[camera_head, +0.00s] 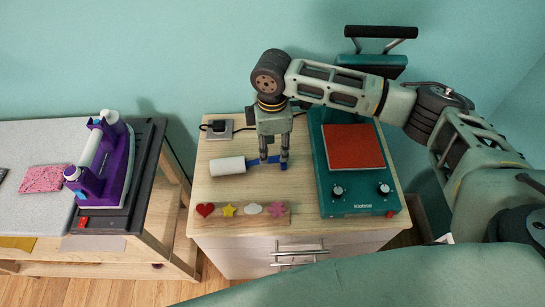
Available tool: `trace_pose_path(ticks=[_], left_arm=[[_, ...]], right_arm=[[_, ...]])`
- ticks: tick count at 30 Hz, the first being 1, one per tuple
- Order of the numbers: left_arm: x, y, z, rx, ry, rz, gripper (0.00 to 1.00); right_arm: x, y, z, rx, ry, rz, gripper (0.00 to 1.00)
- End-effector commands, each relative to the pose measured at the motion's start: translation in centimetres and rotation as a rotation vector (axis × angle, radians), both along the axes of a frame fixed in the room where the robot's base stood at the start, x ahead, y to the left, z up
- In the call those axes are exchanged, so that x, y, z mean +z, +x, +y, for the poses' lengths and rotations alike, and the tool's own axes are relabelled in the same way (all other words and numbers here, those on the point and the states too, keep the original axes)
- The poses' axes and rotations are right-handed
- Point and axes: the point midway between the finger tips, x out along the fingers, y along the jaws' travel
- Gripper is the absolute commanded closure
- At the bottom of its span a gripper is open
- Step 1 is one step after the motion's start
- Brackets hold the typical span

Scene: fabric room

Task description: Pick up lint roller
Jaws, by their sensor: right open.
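The lint roller lies on the light wooden cabinet top, with its white roll (227,166) to the left and its blue handle (262,161) to the right. My right gripper (273,164) points down with its fingers at the blue handle. The fingers are open and one stands on each side of part of the handle, as far as this view shows. Whether they touch it cannot be told. My left gripper is not in view.
A teal heat press (352,205) with a red pad stands right of the roller. A strip with colourful shapes (243,212) lies in front. A power socket (216,130) is behind. A purple iron (104,160) stands on the ironing table at left.

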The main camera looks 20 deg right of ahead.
Motion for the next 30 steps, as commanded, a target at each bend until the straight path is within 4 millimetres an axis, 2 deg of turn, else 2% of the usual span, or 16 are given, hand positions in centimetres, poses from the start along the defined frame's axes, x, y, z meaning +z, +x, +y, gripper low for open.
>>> trace_pose_path(ticks=[3, 7, 16, 30], left_arm=[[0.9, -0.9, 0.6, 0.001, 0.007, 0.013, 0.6], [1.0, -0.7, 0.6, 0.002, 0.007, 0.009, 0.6], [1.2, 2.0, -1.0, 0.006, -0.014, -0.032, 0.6], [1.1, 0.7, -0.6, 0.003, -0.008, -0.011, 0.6]], right_arm=[[-1.7, -0.3, -0.2, -0.002, -0.002, 0.004, 0.59], [-3.5, -0.3, -0.1, -0.001, -0.002, 0.002, 0.59], [-4.1, -0.2, -0.1, 0.001, -0.001, 0.0, 0.59], [-4.1, -0.2, -0.1, 0.0, -0.001, 0.0, 1.0]])
